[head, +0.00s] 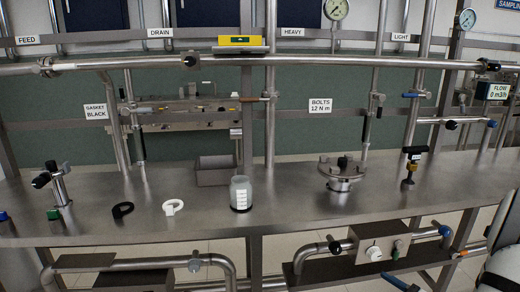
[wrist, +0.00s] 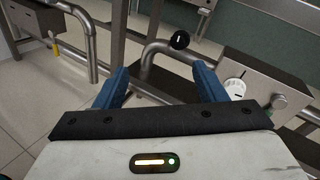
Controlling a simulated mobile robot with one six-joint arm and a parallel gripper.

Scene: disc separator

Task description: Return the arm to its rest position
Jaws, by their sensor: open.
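My gripper (wrist: 160,84) shows in the wrist view with its two blue fingers spread apart and nothing between them. It points toward the pipework and a grey control box (wrist: 250,85) with a white knob, below the bench. It touches nothing that I can see.
The steel bench (head: 290,212) carries a black gasket (head: 122,210), a white gasket (head: 172,206), a measuring beaker (head: 240,193), a grey bin (head: 214,170), a bolted flange (head: 340,172) and a T-handled valve (head: 410,168). Pipes (head: 215,262) run below the bench. Tiled floor (wrist: 35,110) is open at left.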

